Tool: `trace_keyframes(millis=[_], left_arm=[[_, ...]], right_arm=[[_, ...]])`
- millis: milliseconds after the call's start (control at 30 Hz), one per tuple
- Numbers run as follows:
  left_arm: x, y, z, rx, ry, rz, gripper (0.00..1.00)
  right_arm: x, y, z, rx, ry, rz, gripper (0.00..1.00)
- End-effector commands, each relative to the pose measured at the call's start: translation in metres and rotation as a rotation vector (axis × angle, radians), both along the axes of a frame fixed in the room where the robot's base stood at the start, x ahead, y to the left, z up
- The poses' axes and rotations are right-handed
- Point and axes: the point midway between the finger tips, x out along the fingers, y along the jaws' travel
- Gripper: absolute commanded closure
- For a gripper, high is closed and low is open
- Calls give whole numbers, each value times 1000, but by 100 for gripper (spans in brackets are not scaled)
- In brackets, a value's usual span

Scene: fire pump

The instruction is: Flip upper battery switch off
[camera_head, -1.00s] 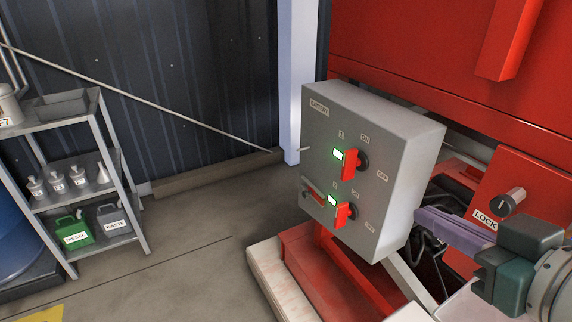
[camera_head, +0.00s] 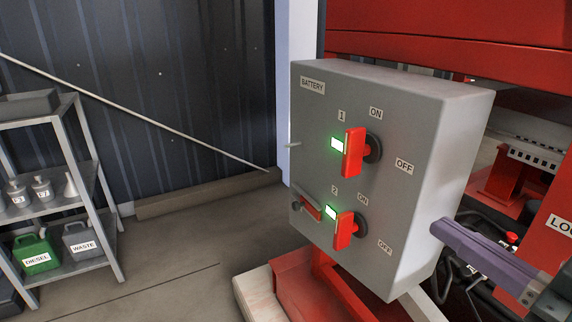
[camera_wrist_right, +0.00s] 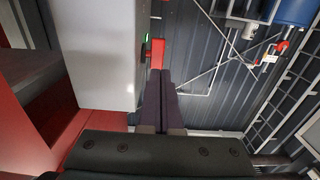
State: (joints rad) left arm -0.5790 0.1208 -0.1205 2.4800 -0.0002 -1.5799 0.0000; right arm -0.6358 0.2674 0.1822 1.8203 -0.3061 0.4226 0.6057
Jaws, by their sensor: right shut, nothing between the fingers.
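The grey battery box (camera_head: 395,105) is in the middle of the head view. Its upper switch (camera_head: 354,155), marked 1, has a red handle standing nearly upright, with a lit green lamp (camera_head: 337,144) beside it. ON is printed above right, OFF to the right. The lower switch (camera_head: 345,230), marked 2, looks alike and its lamp is lit too. My right gripper (camera_head: 440,228) is shut and empty, its purple fingers by the box's right side. In the wrist view its fingertips (camera_wrist_right: 160,77) point at a red handle (camera_wrist_right: 157,52); which switch that is I cannot tell.
The red machine (camera_head: 440,45) stands behind and right of the box, with red framework (camera_head: 510,172) and hoses near my right fingers. A shelf (camera_head: 95,165) with cans stands at left. A thin pole (camera_head: 140,112) slants across the wall. The floor left of the box is clear.

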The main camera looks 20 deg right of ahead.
Motion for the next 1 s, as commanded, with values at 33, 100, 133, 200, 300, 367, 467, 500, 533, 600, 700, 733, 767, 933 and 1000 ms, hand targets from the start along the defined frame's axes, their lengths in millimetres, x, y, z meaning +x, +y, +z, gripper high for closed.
trace_keyframes(millis=[33, 100, 133, 200, 300, 367, 467, 500, 533, 600, 700, 733, 767, 933, 1000], left_arm=[[0, 1, 0, 2, 0, 0, 0], [0, 1, 0, 4, 0, -2, 0], [0, 1, 0, 4, 0, -2, 0], [0, 1, 0, 5, 0, -3, 0], [0, 1, 0, 5, 0, -3, 0], [0, 1, -1, 5, 1, -3, 0], [0, 1, -2, 4, 1, -2, 0], [0, 1, -2, 4, 1, -2, 0], [0, 1, -2, 4, 1, -2, 0], [0, 1, -4, 4, 1, -2, 0], [-1, 1, -5, 3, 2, -1, 0], [0, 1, -5, 2, 1, 0, 0], [0, 1, -5, 1, 1, -1, 0], [0, -1, -7, -4, 2, 3, 0], [0, -1, -7, -6, 1, 4, 0]], right_arm=[[0, 0, 0, 0, 0, 0, 100], [3, 0, 0, 0, -1, 0, 100], [4, 1, 1, -1, -2, 0, 100], [11, 2, 0, -1, -2, 1, 100], [27, 3, 1, -1, -4, 0, 100], [39, 6, 1, 0, -5, 1, 100], [61, 8, 1, 0, -5, 0, 100], [70, 9, 1, 0, -5, 0, 100], [76, 11, 1, -1, -5, 0, 100], [91, 12, 1, 0, -5, -1, 100], [109, 15, 0, -1, -2, -1, 100], [113, 16, 0, -1, -3, -1, 100], [118, 16, 0, -1, -2, -1, 100], [134, 19, 0, 0, 0, -1, 100], [137, 19, 0, -1, 0, -1, 100]])
